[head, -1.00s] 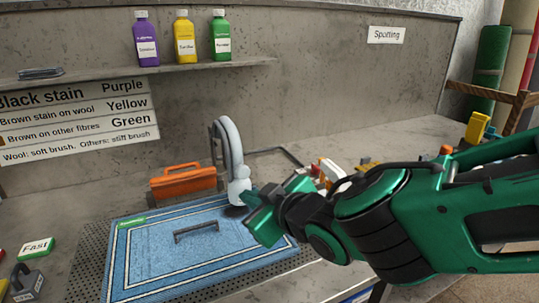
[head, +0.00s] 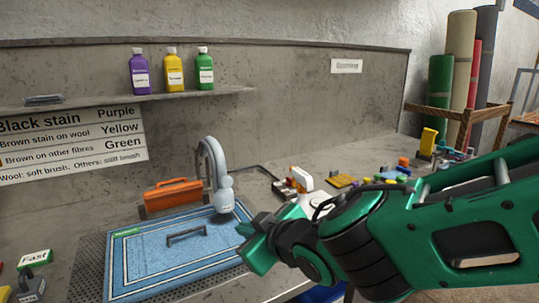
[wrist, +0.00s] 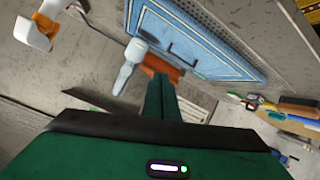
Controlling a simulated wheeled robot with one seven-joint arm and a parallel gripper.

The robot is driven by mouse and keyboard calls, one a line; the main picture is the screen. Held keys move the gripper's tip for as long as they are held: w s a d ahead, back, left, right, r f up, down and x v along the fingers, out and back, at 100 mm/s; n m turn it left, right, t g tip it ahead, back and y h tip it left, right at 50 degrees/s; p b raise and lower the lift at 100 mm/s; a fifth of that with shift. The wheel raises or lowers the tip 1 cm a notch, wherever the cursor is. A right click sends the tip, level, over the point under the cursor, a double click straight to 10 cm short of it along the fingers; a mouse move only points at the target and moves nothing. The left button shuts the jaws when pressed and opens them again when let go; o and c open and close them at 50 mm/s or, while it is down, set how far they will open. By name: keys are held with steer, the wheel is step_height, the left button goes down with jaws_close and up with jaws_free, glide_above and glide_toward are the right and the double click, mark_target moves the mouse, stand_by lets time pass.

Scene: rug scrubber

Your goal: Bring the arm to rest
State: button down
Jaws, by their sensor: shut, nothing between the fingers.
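My green arm reaches in from the right in the head view. My gripper (head: 250,246) is at its end, over the right edge of the blue rug (head: 150,262). In the wrist view my gripper (wrist: 160,98) shows its green fingers together with nothing between them. The blue rug (wrist: 212,52) with its white border lines also shows there, with a dark handle on it. The pale grey curved spout (head: 220,170) stands just behind the gripper; in the wrist view the spout (wrist: 130,65) is beside the fingers.
An orange box-like tool (head: 170,194) lies behind the rug. Purple, yellow and green bottles (head: 204,70) stand on the shelf. A "Fast" block (head: 35,258) lies at the left.

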steer(key=w+d+f+m+h, duration=0.1)
steer(key=w+d+m+h, duration=0.1)
steer(key=d, duration=0.5)
steer(key=w+d+f+m+h, duration=0.1)
steer(key=w+d+m+h, duration=0.1)
steer(key=d, duration=0.5)
steer(key=s+d+f+m+g+h, duration=0.2)
steer(key=s+d+m, duration=0.1)
steer(key=d, duration=0.7)
steer(key=s+d+f+m+g+h, duration=0.2)
steer(key=d+m+h, duration=0.1)
steer(key=d, duration=0.7)
steer(key=s+d+m+g+y, duration=0.1)
steer(key=s+d+m+g, duration=0.2)
steer(key=s, duration=0.7)
steer(key=s+d+f+m+g+y, duration=0.1)
steer(key=s+d+m+g, duration=0.2)
steer(key=s+d, duration=0.5)
steer(key=shift+s+d+f+m, duration=0.25)
steer(key=shift+s+m, duration=0.45)
steer(key=shift+s, duration=0.4)
steer(key=shift+w+g, duration=0.1)
steer(key=shift+g, duration=0.2)
steer(key=shift+w+f, duration=0.2)
steer(key=shift+w, duration=0.3)
